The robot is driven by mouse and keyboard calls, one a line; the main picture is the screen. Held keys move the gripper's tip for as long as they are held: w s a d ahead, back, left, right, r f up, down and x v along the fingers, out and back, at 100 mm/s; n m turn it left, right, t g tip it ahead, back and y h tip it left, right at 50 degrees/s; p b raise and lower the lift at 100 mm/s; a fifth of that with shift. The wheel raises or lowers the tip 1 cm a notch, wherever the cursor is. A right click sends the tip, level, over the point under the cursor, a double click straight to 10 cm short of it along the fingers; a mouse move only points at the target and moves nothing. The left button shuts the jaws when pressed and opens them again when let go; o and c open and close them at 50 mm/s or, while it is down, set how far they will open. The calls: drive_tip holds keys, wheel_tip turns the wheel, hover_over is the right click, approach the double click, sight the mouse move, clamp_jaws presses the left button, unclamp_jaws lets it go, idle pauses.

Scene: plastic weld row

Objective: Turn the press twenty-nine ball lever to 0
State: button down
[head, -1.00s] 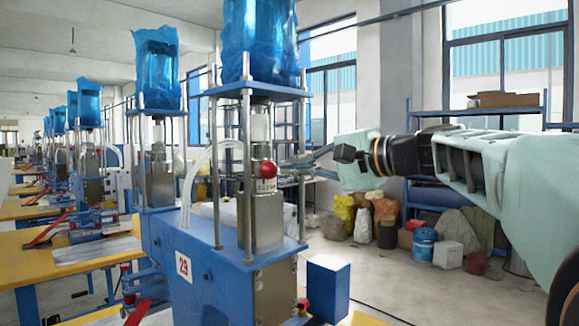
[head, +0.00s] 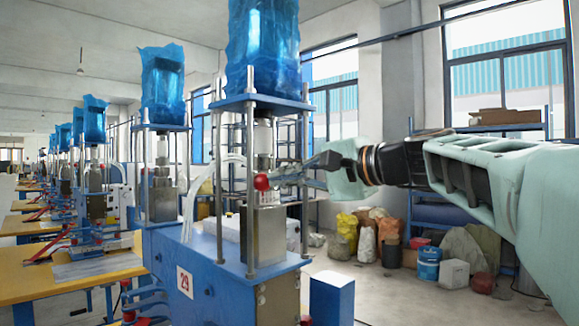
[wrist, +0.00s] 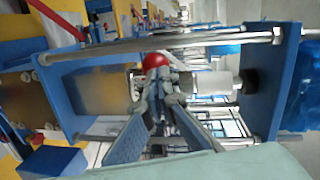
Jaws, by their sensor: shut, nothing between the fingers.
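Press twenty-nine, with a blue base (head: 225,262) and a "29" label (head: 185,281), stands in the middle of the head view. Its lever's red ball (head: 261,182) sits in front of the metal column between the posts. It also shows in the wrist view (wrist: 155,60). My gripper (head: 275,179) is shut and empty, reaching in from the right with its fingertips at the right side of the ball. In the wrist view the fingertips (wrist: 158,82) overlap the ball's lower edge; they look in contact, but I cannot be sure. The lever's arm and scale are not readable.
Steel posts (head: 250,175) flank the column close to my fingers. A blue top plate (head: 262,102) is above. A second press (head: 160,165) stands behind to the left. Sacks and buckets (head: 428,262) lie on the floor at right.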

wheel_tip(320, 180, up, 10)
idle(0.6)
drive_tip(key=shift+f, duration=0.1)
